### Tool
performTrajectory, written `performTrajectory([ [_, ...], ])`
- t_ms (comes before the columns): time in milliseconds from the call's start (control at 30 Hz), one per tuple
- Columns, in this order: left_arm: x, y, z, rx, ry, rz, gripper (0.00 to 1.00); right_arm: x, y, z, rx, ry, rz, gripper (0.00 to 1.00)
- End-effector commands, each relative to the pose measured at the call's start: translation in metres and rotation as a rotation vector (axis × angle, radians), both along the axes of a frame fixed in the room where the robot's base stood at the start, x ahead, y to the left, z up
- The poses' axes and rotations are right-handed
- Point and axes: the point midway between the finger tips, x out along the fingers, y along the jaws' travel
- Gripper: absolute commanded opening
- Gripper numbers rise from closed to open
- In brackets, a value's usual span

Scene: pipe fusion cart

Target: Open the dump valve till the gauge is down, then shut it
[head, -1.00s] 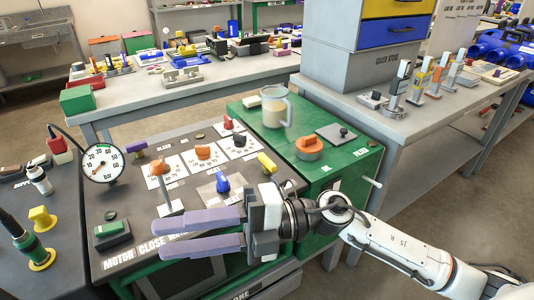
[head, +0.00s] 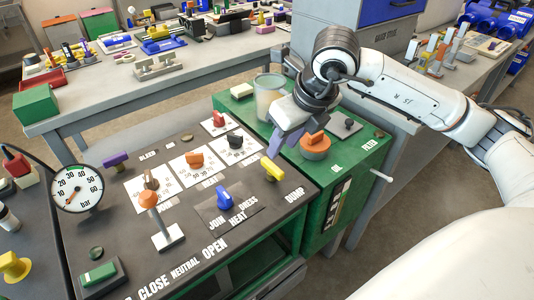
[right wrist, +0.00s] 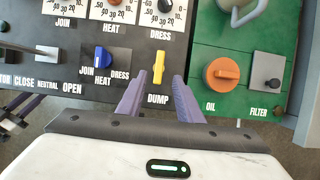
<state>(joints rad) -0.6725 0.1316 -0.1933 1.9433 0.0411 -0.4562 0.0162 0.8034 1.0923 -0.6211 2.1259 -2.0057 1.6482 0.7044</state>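The yellow dump valve handle (head: 272,169) is on the dark panel of the cart, above the DUMP label. It also shows in the right wrist view (right wrist: 158,67), pointing straight up and down there. My right gripper (head: 286,142) hangs near the valve, its purple fingers partly hidden behind its wrist in the head view. In the right wrist view the fingers (right wrist: 158,80) are apart, one on each side of the handle's lower end; contact cannot be told. The round pressure gauge (head: 76,187) stands at the left; its needle is too small to read surely.
A blue knob (head: 224,197) and an orange-topped lever (head: 150,200) stand on the panel left of the valve. An orange oil cap (head: 315,146) and a clear jug (head: 268,98) are on the green top. A grey bench (head: 190,88) lies behind.

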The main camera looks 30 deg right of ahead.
Motion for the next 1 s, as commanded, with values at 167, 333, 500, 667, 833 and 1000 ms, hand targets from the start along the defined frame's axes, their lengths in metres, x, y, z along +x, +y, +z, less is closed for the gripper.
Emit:
performTrajectory([
  [167, -0.015, -0.002, -0.009, 0.000, 0.033, -0.005, 0.31, 0.012, 0.001, -0.032, 0.001, 0.006, 0.001, 0.33],
  [333, -0.018, -0.003, -0.010, -0.001, 0.040, -0.008, 0.31, 0.023, 0.003, -0.059, 0.002, 0.004, 0.001, 0.33],
  [500, -0.017, -0.003, -0.009, -0.001, 0.037, -0.007, 0.31, 0.031, 0.003, -0.076, 0.002, 0.002, 0.002, 0.33],
  [667, -0.012, -0.003, -0.006, -0.002, 0.027, -0.006, 0.31, 0.033, 0.003, -0.082, 0.002, 0.000, 0.002, 0.33],
  [833, -0.007, -0.002, -0.004, 0.000, 0.017, -0.005, 0.31, 0.033, 0.003, -0.082, 0.002, 0.000, 0.003, 0.33],
  [1000, -0.006, -0.001, -0.003, 0.001, 0.016, -0.003, 0.31, 0.033, 0.003, -0.082, 0.002, 0.000, 0.002, 0.11],
])
